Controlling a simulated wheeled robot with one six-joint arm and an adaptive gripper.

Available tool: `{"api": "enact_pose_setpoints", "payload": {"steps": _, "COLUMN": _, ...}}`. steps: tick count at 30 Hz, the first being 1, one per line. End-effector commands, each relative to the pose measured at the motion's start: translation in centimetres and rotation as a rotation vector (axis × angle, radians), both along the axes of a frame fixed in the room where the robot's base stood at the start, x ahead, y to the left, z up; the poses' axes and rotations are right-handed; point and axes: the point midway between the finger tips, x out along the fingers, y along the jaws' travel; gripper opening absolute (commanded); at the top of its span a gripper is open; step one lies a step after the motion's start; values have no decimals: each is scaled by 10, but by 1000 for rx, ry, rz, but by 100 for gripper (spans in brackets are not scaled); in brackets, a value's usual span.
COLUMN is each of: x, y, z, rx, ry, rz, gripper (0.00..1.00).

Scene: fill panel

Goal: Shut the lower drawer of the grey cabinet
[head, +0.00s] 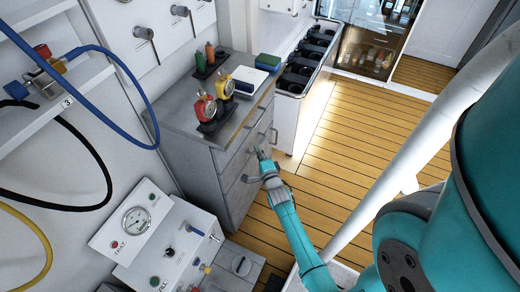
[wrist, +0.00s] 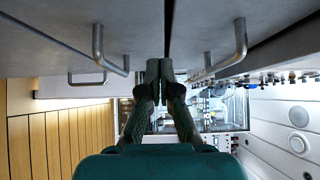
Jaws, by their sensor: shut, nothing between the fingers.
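The grey cabinet (head: 185,155) stands left of centre in the head view, with drawers and bar handles on its right-hand face. The lower drawer (head: 236,190) has its handle low on that face; how far it stands out is hard to tell. My gripper (head: 264,157) is in front of the drawer fronts. In the wrist view my gripper (wrist: 160,66) is shut and empty, its fingertips close to the grey fronts beside a dark gap. Whether they touch is unclear. One handle (wrist: 99,45) is left of the fingers and another handle (wrist: 240,40) is right.
Gauges (head: 205,107), bottles and a white device (head: 249,80) stand on the cabinet top. A panel with a dial (head: 136,221) is at the lower left, with hoses above. A white unit with dark bins (head: 305,65) stands behind. The wooden floor (head: 370,130) to the right is clear.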

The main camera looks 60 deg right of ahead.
Motion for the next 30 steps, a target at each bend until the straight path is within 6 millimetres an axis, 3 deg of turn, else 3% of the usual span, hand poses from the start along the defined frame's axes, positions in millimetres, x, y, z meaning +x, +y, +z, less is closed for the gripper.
{"api": "enact_pose_setpoints", "payload": {"steps": 18, "x": -62, "y": 52, "z": -1, "rx": 1, "ry": 2, "rz": -1, "gripper": 0}}
{"api": "enact_pose_setpoints", "payload": {"steps": 30, "x": -74, "y": 61, "z": 0, "rx": 1, "ry": 1, "rz": -2, "gripper": 0}}
